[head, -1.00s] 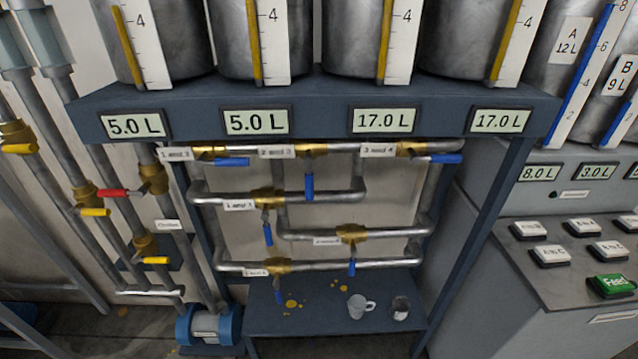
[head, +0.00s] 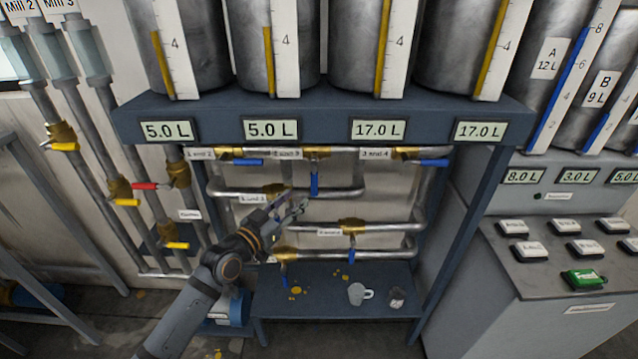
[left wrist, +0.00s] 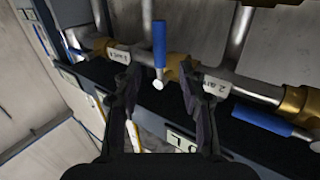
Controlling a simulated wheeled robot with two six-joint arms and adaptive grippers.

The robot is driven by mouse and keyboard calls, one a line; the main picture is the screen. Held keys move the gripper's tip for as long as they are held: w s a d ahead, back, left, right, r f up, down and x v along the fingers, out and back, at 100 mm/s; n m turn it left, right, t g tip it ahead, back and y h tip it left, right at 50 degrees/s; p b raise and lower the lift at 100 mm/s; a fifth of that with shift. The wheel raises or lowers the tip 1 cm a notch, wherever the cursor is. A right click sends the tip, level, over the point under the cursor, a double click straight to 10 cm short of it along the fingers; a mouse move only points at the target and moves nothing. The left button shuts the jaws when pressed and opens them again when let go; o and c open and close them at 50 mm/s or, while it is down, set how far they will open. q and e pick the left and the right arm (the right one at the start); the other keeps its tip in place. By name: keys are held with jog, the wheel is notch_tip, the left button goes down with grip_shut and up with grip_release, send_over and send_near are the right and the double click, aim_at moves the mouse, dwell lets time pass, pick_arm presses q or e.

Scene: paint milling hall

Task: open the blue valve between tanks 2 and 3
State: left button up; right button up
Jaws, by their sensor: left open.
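The valve labelled "2 and 3" (head: 317,153) sits on the top pipe under the tanks. Its blue handle (head: 314,184) hangs straight down, across the pipe. My left gripper (head: 292,206) is open and empty, below and left of that handle in the head view. In the left wrist view the blue handle (left wrist: 159,45) shows beyond and between the two open fingers (left wrist: 160,88), apart from them. My right gripper is in neither view.
On the same pipe, the "1 and 2" handle (head: 248,162) and "3 and 4" handle (head: 434,162) lie along it. Lower pipes carry more blue-handled valves, partly behind my arm. The button console (head: 560,262) is at right.

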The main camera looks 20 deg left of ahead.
aim_at(312, 185)
pick_arm(q)
jog(key=x, duration=1)
jog(key=shift+p, duration=0.4)
grip_shut()
jog(key=shift+f, duration=0.1)
